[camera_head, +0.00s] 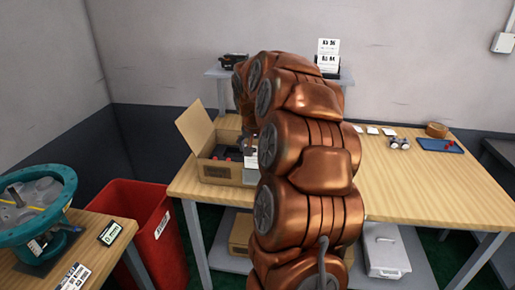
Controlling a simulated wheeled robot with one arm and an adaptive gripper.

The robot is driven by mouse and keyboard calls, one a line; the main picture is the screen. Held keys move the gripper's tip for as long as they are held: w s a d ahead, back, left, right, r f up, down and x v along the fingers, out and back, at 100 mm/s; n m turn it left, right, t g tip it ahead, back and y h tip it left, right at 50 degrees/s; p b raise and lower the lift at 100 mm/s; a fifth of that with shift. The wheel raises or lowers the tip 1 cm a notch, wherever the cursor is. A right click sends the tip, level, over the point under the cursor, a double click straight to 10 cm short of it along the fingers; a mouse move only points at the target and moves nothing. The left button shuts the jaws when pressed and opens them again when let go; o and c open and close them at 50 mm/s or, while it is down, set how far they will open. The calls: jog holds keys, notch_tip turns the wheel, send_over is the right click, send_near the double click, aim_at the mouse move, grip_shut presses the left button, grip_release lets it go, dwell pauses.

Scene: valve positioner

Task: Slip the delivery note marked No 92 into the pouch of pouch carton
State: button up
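An open cardboard carton (228,173) stands on the wooden table with its flap (196,126) raised at the left. Dark and red items show inside it. I cannot make out a pouch on it. A white printed sheet (266,147) shows at the carton's right, against my copper arm; its number is too small to read and I cannot tell whether it is held. Several small white papers (372,130) lie flat on the table right of my arm, also unreadable. My arm fills the middle and reaches toward the carton. My gripper is mostly hidden behind it.
The table's (420,190) right front is clear. A tape roll (437,129), blue tray (440,146) and small metal parts (399,143) lie at its back right. A rear shelf holds printed cards (327,55). A red bin (145,225) and teal-rimmed fixture (38,205) stand left.

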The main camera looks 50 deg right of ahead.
aim_at(257, 162)
jog(key=shift+f+b, duration=2.45)
jog(key=shift+f, duration=0.55)
jog(key=o, duration=0.4)
jog(key=shift+o, duration=0.2)
jog(key=shift+r, duration=0.1)
